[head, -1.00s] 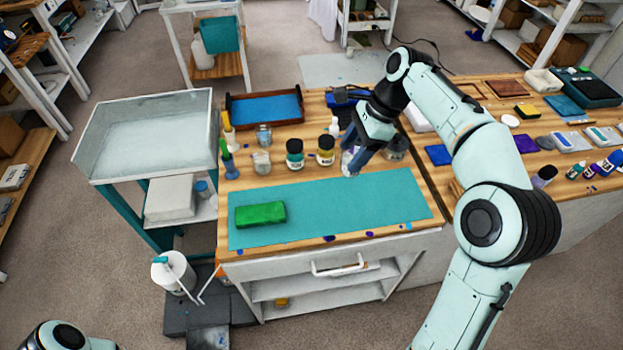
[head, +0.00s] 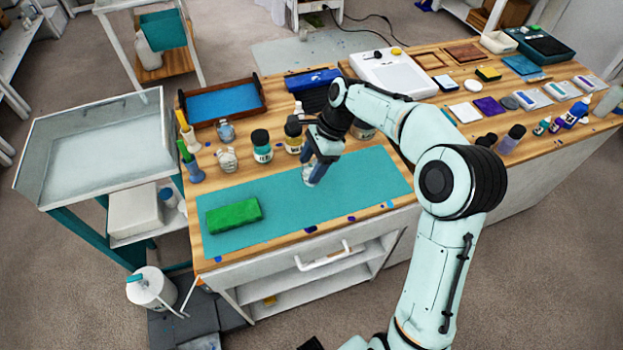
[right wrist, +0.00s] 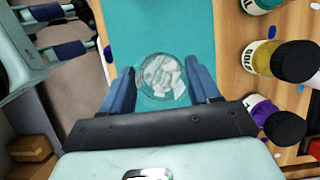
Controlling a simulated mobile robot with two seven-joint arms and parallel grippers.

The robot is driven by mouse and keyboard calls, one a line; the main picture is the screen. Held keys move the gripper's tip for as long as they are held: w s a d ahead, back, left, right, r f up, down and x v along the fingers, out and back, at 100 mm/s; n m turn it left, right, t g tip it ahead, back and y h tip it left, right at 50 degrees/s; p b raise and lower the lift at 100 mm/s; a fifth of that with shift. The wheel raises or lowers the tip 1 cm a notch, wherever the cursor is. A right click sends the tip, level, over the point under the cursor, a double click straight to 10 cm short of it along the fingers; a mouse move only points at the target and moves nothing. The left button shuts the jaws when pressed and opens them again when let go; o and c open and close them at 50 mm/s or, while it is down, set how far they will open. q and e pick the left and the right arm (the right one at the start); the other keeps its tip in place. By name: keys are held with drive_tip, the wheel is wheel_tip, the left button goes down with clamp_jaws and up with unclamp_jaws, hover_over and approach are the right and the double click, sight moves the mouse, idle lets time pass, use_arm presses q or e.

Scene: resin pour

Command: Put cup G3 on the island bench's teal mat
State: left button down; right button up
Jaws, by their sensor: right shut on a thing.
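My right gripper (head: 318,168) is shut on a small clear cup (head: 311,178), which I take as cup G3; no label is readable. In the right wrist view the clear cup (right wrist: 160,78) sits between the blue fingers of my right gripper (right wrist: 160,85), with whitish marks in it. The cup is over the teal mat (head: 270,205) on the island bench, right of its middle and near its back edge. I cannot tell whether it touches the mat. My left gripper (right wrist: 80,28) shows in the right wrist view, blue fingers apart and empty, off the bench's front.
A green block (head: 233,214) lies on the mat's left part. Behind the mat stand a teal-labelled jar (head: 262,147), a yellow-labelled jar (head: 293,139) and clear cups (head: 228,160). A blue-lined tray (head: 222,103) is at the back. The mat's middle is clear.

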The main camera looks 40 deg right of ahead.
wheel_tip(320, 180, down, 6)
drive_tip(key=shift+r+b, duration=0.1)
drive_tip(key=shift+b, duration=0.25)
drive_tip(key=o, duration=1)
drive_tip(key=shift+o, duration=0.2)
drive_tip(key=p+v, duration=0.1)
drive_tip(key=v, duration=1.1)
drive_tip(key=shift+p, duration=0.4)
drive_tip(key=shift+a, duration=0.1)
